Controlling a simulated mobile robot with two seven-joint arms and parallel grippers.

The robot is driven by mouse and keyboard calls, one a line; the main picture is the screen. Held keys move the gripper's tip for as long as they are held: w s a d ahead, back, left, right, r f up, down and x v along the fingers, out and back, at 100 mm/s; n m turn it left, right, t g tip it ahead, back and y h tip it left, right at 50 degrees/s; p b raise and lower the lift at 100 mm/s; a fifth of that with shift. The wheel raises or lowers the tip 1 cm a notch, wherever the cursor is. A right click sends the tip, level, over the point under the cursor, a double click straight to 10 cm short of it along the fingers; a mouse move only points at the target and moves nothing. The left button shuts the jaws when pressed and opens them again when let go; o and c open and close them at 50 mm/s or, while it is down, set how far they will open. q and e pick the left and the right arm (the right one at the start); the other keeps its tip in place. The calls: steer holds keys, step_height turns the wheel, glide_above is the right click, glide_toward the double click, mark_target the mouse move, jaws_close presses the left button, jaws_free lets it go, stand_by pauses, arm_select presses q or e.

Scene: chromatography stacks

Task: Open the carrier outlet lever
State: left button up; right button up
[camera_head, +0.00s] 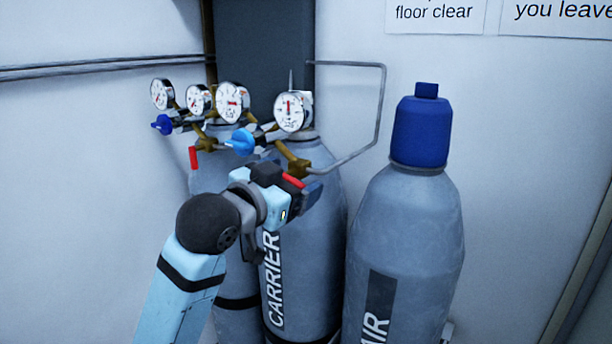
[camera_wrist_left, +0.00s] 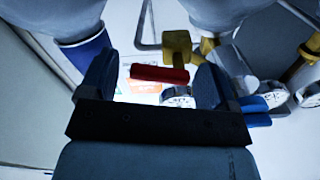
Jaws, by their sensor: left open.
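The carrier cylinder (camera_head: 312,262) stands in the middle of the head view, marked CARRIER. Its brass outlet valve (camera_head: 298,166) has a red lever (camera_head: 293,181), partly hidden by my left gripper (camera_head: 298,194). My left gripper is open at the valve. In the left wrist view the red lever (camera_wrist_left: 160,73) lies crosswise in the gap between the two dark fingers, with the brass valve (camera_wrist_left: 177,45) behind it. I cannot tell whether a finger touches the lever. My right gripper is not in view.
An air cylinder with a blue cap (camera_head: 421,132) stands to the right. Another cylinder with its own red lever (camera_head: 193,157) stands behind left. Gauges (camera_head: 291,111), a blue knob (camera_head: 241,142) and a bent pipe (camera_head: 381,105) surround the valve. The wall is close behind.

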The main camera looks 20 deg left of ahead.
arm_select(q)
steer(key=shift+w+d, duration=0.15)
steer(key=shift+w, duration=0.1)
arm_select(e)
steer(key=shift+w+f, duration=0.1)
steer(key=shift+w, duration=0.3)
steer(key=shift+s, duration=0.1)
arm_select(q)
steer(key=shift+s+r, duration=0.1)
steer(key=shift+c, duration=1.3)
steer(key=c, duration=0.7)
steer(key=shift+o, duration=0.2)
steer(key=n+p, duration=0.1)
steer(key=p, duration=0.2)
steer(key=shift+r+n, duration=0.4)
steer(key=shift+n+p, duration=0.4)
steer(key=shift+p, duration=0.05)
steer(key=shift+f+n, duration=0.2)
steer(key=shift+n, duration=0.1)
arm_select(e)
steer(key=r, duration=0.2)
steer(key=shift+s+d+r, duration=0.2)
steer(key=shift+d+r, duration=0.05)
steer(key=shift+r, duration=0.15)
